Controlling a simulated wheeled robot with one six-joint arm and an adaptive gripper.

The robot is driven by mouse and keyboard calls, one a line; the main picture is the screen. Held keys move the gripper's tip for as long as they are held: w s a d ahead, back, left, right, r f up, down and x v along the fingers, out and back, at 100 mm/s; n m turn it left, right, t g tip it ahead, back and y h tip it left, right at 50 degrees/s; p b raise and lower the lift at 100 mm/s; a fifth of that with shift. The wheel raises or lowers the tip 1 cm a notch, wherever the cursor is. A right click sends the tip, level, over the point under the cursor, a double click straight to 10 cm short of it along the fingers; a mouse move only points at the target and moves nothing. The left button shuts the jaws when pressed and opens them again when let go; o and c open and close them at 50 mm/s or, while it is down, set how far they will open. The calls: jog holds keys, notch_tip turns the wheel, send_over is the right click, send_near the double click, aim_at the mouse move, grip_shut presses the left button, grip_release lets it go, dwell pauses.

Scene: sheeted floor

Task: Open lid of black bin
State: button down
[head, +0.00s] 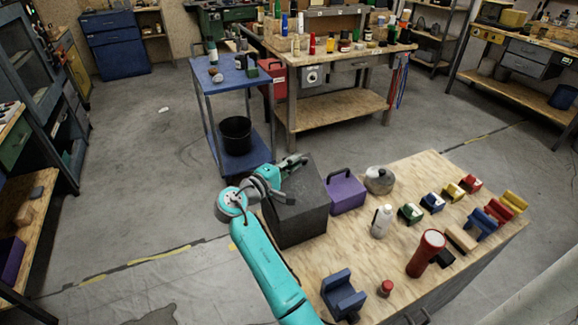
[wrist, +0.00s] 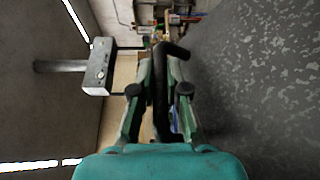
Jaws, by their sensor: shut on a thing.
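The black bin (head: 298,222) is a dark grey speckled box at the left end of the wooden workbench. My gripper (head: 296,161) is at the bin's upper back left edge in the head view. In the wrist view, my gripper (wrist: 160,92) is shut on a black bar-shaped handle (wrist: 172,50), which bends to the right at its far end. The bin's speckled grey surface (wrist: 260,80) fills the right of the wrist view. I cannot tell whether the lid stands apart from the bin, as my arm hides part of it.
A purple box with a handle (head: 346,192) stands close to the bin's right, with a round grey pot (head: 379,180) beyond. A blue cart (head: 250,155) stands behind.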

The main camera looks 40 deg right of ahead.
jog(key=s+a+r+m+g+h, duration=0.1)
jog(key=s+a+m+h, duration=0.1)
jog(key=s+m, duration=0.4)
jog(key=s+a+r+m+g+h, duration=0.1)
jog(key=s+a+m, duration=0.1)
jog(key=s+m, duration=0.3)
jog(key=shift+s+r+m+h, duration=0.35)
jog(key=shift+s+m+h, duration=0.05)
jog(key=shift+s, duration=1.25)
jog(key=c, duration=1.2)
grip_release()
jog(key=shift+a, duration=0.1)
jog(key=v, duration=1.2)
